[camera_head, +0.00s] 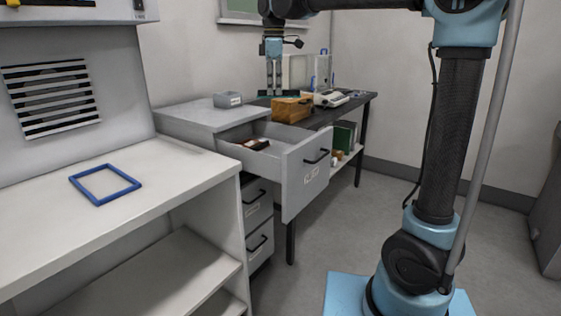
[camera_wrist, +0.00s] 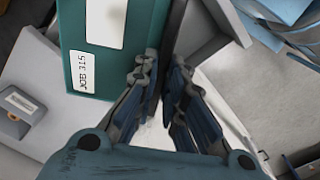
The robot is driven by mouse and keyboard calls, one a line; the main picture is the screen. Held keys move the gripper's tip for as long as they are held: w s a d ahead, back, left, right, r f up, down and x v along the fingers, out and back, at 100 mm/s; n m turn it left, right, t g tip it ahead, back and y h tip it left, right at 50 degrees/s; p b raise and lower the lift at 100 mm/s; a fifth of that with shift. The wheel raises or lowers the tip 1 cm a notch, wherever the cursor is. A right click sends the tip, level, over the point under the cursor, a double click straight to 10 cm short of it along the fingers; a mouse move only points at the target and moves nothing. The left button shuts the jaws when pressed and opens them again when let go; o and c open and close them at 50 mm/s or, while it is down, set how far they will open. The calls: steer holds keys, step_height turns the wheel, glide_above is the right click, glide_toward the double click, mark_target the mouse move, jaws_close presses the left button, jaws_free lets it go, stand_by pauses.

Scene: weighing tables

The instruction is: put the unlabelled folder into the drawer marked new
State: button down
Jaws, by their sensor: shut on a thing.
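My gripper (camera_head: 274,92) hangs fingers down over the back of the drawer unit. It is shut on a teal folder, which shows as a thin flat strip below the fingers (camera_head: 262,101). In the wrist view the folder (camera_wrist: 75,62) fills the upper left, its right edge at the fingers (camera_wrist: 162,88). It carries a white panel and a small label reading "JOB 315". The top drawer (camera_head: 306,172) stands pulled out, with a small dark item (camera_head: 254,144) inside. The tag on its front is too small to read surely.
A grey labelled tray (camera_head: 228,100) sits on the unit's top. A tan box (camera_head: 291,110) and a balance (camera_head: 330,99) stand on the dark table behind. Green binders (camera_head: 344,136) are on the shelf below. A blue frame (camera_head: 105,184) lies on the otherwise clear left bench.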

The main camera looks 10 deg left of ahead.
steer(key=f+m, duration=0.2)
steer(key=f, duration=0.4)
steer(key=s+a+f+m, duration=0.1)
steer(key=f+m, duration=0.1)
steer(key=f, duration=0.4)
steer(key=f+m, duration=0.3)
steer(key=f, duration=0.3)
steer(key=shift+s+a+f, duration=0.35)
steer(key=shift+s+a, duration=0.05)
steer(key=shift+f, duration=2.35)
steer(key=c, duration=1.7)
jaws_free()
steer(key=shift+o, duration=0.2)
